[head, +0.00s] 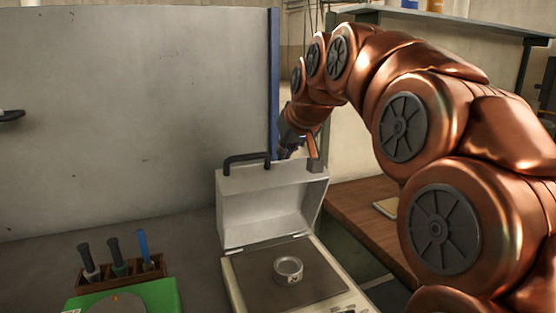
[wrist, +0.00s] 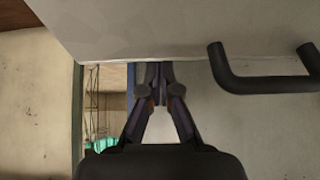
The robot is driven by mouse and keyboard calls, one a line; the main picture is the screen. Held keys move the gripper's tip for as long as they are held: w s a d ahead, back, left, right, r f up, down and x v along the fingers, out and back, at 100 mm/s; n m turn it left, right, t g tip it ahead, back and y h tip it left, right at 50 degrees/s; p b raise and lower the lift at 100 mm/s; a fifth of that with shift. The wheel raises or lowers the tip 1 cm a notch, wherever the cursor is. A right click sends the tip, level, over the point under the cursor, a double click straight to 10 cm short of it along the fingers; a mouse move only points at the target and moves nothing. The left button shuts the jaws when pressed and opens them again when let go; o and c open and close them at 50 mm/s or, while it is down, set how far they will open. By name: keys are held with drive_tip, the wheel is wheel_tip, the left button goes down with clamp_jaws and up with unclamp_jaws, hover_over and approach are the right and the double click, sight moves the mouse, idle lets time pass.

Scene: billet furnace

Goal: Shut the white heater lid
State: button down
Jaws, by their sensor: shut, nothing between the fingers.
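The white heater lid (head: 268,203) stands raised, hinged at the back of the heater base (head: 230,278), with its hollow side facing me. A black handle (head: 247,158) sits on its upper edge; it also shows at the right of the wrist view (wrist: 262,84). A small metal ring or tin (head: 288,269) rests on the dark plate of the base. My gripper (head: 316,165) is at the top right corner of the lid, partly hidden by the lid and arm. In the wrist view my gripper (wrist: 160,68) is shut and empty, its tips close to the lid's surface (wrist: 160,30).
A grey panel (head: 130,120) with a blue edge post (head: 273,80) stands behind the lid. A tool rack (head: 120,274) and a green scale-like box (head: 130,298) are at front left. A wooden bench (head: 360,220) is to the right.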

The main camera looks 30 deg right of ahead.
drive_tip(key=s+t+b, duration=0.1)
drive_tip(key=s, duration=0.1)
drive_tip(key=s+f+t+b, duration=0.1)
drive_tip(key=s+b, duration=0.1)
drive_tip(key=s+t+b, duration=0.1)
drive_tip(key=s+b, duration=0.1)
drive_tip(key=shift+s+a+f, duration=0.35)
drive_tip(key=shift+a+f, duration=0.05)
drive_tip(key=shift+s+a+f+b, duration=0.1)
drive_tip(key=shift+s+f+b, duration=0.15)
drive_tip(key=shift+s+b, duration=0.45)
drive_tip(key=shift+s+a+f+b, duration=0.1)
drive_tip(key=shift+s+f+b, duration=0.15)
drive_tip(key=shift+s+b, duration=0.45)
drive_tip(key=shift+s, duration=0.15)
drive_tip(key=shift+r, duration=0.15)
wheel_tip(320, 180, up, 10)
hover_over(297, 182)
drive_tip(key=s, duration=0.3)
drive_tip(key=shift+s+a, duration=0.15)
drive_tip(key=shift+s, duration=0.05)
drive_tip(key=shift+s, duration=0.1)
